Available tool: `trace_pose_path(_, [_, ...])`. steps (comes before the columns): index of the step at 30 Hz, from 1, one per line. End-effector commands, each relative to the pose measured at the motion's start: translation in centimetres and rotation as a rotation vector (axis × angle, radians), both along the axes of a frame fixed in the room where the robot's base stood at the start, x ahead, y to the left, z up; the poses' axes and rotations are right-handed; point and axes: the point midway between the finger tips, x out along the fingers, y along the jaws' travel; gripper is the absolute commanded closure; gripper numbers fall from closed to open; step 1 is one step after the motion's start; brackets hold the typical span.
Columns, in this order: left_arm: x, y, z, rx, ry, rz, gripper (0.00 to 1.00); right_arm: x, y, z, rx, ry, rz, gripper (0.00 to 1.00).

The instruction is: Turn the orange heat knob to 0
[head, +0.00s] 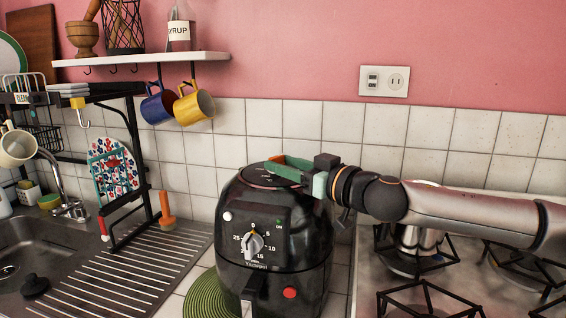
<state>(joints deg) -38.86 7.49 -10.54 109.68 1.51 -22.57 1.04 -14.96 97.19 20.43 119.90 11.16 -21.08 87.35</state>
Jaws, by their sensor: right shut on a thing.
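A black air fryer (230,205) stands on the counter in the middle of the head view. My right gripper (285,168), with green fingers, reaches in from the right and is at the top of the air fryer. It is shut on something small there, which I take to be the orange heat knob. The fingers hide most of that spot, and I cannot read the knob's setting. A silver timer dial (254,243) with numbers around it is on the front, with a red button (290,292) lower down. My left gripper is out of view.
A stove (385,292) with black grates is to the right, under my right arm. A sink (40,250) with a ribbed drainboard and rack is to the left. A green round mat (205,300) lies beside the fryer. A shelf (140,59) with hanging mugs is above.

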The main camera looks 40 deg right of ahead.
Motion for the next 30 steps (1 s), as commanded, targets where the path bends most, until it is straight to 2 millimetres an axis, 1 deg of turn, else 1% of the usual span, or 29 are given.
trace_pose_path(1, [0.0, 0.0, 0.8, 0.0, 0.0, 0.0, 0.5, 0.1, -0.4, 0.6, 0.006, -0.003, 0.034, 1.0])
trace_pose_path(7, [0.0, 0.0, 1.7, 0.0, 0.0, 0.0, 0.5, 0.3, -0.8, 0.3, -0.004, 0.001, 0.197, 1.0])
trace_pose_path(12, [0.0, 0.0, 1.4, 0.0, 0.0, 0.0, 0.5, 0.4, -1.0, -0.2, -0.005, 0.006, 0.317, 1.0])
trace_pose_path(18, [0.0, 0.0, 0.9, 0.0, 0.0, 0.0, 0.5, 0.6, -1.1, -0.2, -0.006, 0.004, 0.427, 1.0])
trace_pose_path(24, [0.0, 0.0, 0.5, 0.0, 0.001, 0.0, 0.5, 0.6, -1.1, -0.2, -0.005, 0.004, 0.494, 1.0])
trace_pose_path(30, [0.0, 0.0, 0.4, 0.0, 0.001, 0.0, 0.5, 0.6, -1.1, -0.1, -0.005, 0.002, 0.523, 1.0])
